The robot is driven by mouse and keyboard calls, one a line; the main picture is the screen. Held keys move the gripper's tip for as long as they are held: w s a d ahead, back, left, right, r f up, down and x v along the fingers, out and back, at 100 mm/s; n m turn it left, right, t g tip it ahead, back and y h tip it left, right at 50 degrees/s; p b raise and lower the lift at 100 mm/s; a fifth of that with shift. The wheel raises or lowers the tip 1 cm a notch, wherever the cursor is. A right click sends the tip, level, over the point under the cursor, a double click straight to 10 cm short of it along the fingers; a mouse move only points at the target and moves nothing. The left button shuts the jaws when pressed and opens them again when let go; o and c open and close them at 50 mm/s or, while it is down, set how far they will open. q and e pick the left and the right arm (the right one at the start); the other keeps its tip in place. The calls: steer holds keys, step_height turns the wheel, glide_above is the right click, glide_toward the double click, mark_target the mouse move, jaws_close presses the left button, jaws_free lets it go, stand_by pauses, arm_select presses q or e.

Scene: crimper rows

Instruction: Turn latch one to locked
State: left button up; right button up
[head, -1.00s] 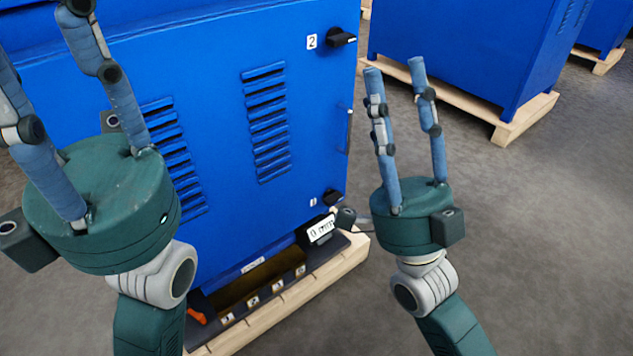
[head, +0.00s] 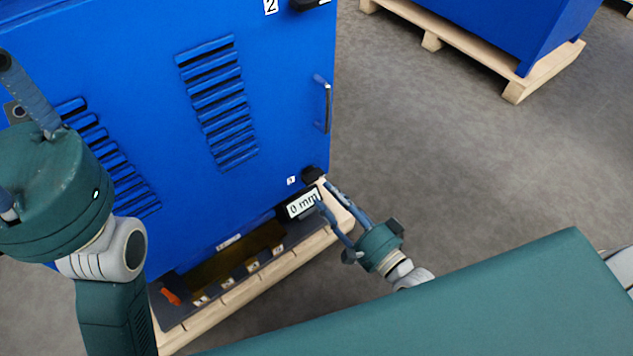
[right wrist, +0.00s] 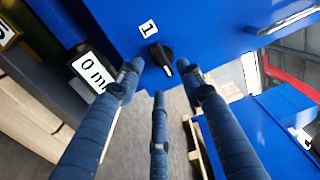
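Latch one is a small black knob (head: 312,174) low on the right edge of the blue cabinet door (head: 150,60). In the right wrist view the knob (right wrist: 162,55) sits beside a white label "1" (right wrist: 148,29), its narrow grip slanting down to the right. My right gripper (head: 325,192) is open just in front of and below the knob. In the wrist view its fingers (right wrist: 160,80) are spread, with the knob between and just beyond the upper two tips; contact is unclear. My left gripper (head: 35,125) is at the left edge, its fingers apart and partly out of frame.
A "0 mm" display (head: 302,204) is close to the left of my right fingers. The cabinet stands on a wooden pallet (head: 240,283). Latch two (head: 308,4) and a door handle (head: 326,105) are above. Open floor (head: 440,150) lies to the right.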

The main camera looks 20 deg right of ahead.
mark_target(313, 176)
steer(key=b+x, duration=0.1)
steer(key=x, duration=0.4)
steer(key=shift+w+a, duration=0.1)
steer(key=shift+w, duration=0.2)
jaws_close()
